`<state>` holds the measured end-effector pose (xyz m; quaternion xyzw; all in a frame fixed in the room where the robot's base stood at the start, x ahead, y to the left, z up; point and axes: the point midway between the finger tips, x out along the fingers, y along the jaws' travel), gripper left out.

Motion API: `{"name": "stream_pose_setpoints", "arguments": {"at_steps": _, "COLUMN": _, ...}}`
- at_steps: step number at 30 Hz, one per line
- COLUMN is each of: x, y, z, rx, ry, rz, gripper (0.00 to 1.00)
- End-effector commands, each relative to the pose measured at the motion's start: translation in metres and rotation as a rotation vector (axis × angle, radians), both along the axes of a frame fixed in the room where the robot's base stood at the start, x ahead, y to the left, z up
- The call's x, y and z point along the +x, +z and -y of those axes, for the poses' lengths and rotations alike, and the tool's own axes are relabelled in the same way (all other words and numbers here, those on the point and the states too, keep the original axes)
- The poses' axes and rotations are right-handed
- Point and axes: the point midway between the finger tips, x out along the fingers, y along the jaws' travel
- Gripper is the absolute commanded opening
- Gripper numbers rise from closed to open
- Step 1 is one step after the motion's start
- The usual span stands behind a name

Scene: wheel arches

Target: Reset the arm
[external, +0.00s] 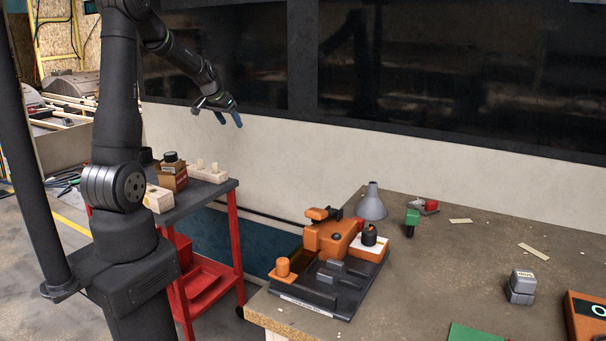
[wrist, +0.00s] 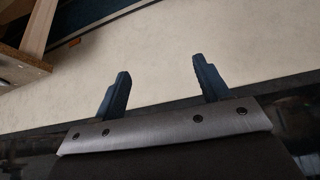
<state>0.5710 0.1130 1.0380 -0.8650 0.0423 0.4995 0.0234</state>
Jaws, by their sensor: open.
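My gripper (external: 229,119) hangs in the air in front of the pale wall, above and to the right of the red cart. In the wrist view my gripper (wrist: 160,90) shows two blue fingers set well apart, with nothing between them. It is open and empty. My arm stands at the left of the external view and reaches up, then down to the right. Nothing touches the gripper.
A red cart (external: 235,215) with a dark top carries boxes and a jar. A brown workbench (external: 470,270) at right holds a black tray (external: 335,300) with an orange device (external: 330,237), a grey funnel (external: 372,205) and small parts. Air around the gripper is clear.

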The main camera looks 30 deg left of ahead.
Motion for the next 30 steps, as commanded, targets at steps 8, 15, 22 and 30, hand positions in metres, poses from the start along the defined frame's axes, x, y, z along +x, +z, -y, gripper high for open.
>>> {"name": "stream_pose_setpoints", "arguments": {"at_steps": 8, "x": 0.032, "y": 0.003, "z": 0.048, "rx": -0.001, "ry": -0.104, "rz": 0.000, "gripper": 0.68}}
{"name": "stream_pose_setpoints", "arguments": {"at_steps": 15, "x": 0.054, "y": 0.006, "z": 0.090, "rx": -0.002, "ry": -0.186, "rz": 0.001, "gripper": 0.68}}
{"name": "stream_pose_setpoints", "arguments": {"at_steps": 22, "x": 0.071, "y": 0.009, "z": 0.133, "rx": -0.003, "ry": -0.265, "rz": 0.000, "gripper": 0.68}}
{"name": "stream_pose_setpoints", "arguments": {"at_steps": 30, "x": 0.087, "y": 0.011, "z": 0.185, "rx": -0.005, "ry": -0.356, "rz": 0.000, "gripper": 0.68}}
